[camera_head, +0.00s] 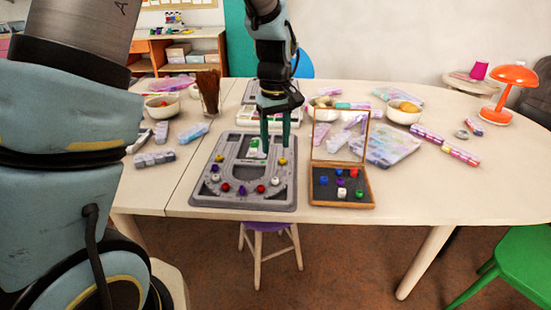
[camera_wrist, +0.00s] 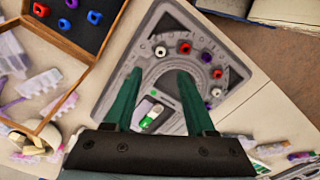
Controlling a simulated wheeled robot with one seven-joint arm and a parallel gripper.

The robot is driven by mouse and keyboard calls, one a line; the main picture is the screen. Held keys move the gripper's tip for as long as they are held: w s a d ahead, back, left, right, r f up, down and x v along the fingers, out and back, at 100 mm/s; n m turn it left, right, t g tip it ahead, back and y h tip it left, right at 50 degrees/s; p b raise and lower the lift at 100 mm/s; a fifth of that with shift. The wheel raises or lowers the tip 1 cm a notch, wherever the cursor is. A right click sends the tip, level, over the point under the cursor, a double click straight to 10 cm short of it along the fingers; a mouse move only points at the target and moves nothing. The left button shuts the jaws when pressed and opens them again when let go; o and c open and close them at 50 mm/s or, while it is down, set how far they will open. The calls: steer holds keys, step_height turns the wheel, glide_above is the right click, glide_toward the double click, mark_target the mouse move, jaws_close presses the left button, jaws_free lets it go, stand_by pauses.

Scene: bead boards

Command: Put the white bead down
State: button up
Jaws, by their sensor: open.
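My gripper (camera_head: 275,148) is open and empty over the right side of the grey bead board (camera_head: 283,203); its green fingers (camera_wrist: 159,72) are apart in the wrist view. A white bead (camera_head: 275,181) sits in the board's curved groove, at the lower right; it also shows just beyond the fingertips in the wrist view (camera_wrist: 160,51). Beside it along the curve lie a red bead (camera_head: 260,188), a purple bead (camera_head: 242,190) and another red bead (camera_head: 225,187). A second pale bead (camera_head: 216,177) lies at the curve's left. Nothing is between the fingers.
An open wooden box (camera_head: 370,183) with loose beads, one white (camera_head: 341,193), stands right of the board, its lid frame raised. Bowls and bead cases crowd the table behind; the front right tabletop is clear.

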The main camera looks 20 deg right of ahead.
steer(key=w+a+r, duration=0.2)
steer(key=a, duration=1.3)
steer(key=s+a+m, duration=0.1)
steer(key=s+a, duration=0.2)
steer(key=a, duration=0.4)
steer(key=s+a+m+t, duration=0.1)
steer(key=s+a, duration=0.2)
steer(key=a, duration=0.5)
steer(key=shift+t, duration=0.3)
steer(key=shift+a, duration=0.1)
